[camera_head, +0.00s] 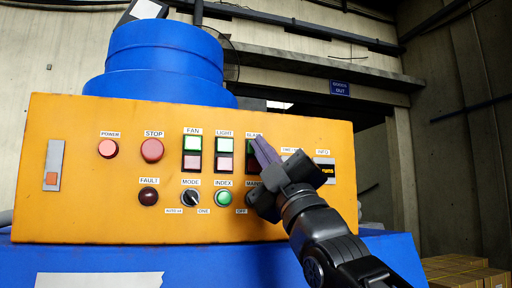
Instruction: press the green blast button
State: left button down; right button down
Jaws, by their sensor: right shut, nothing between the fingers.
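The orange control panel (90,215) faces me. The blast button (251,145) sits under a label starting "BLA", at the top of the third two-button column. Only a narrow dark green strip of it shows. My right gripper (258,144) comes in from the lower right and is shut and empty. Its purple fingertips are in front of the blast button and hide most of it. I cannot tell whether they touch it. A red button (252,163) below is partly hidden by the fingers. My left gripper is not in view.
A red stop button (152,150) is farther left. Below are a mode knob (190,198) and a green index button (223,198). A blue drum (165,60) rises behind the panel.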

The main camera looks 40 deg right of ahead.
jog(key=shift+w, duration=0.3)
jog(key=shift+s, duration=0.2)
dwell(0.3)
jog(key=shift+s+a+b, duration=0.2)
jog(key=shift+s+b, duration=0.3)
jog(key=shift+s, duration=0.15)
jog(key=shift+s+a+b, duration=0.25)
jog(key=shift+s+b, duration=0.1)
jog(key=shift+s, duration=0.45)
jog(key=shift+s+a+b, duration=0.25)
jog(key=shift+s+b, duration=0.15)
jog(key=shift+s, duration=0.4)
jog(key=shift+s+a+b, duration=0.25)
jog(key=shift+s+b, duration=0.1)
jog(key=shift+s, duration=0.45)
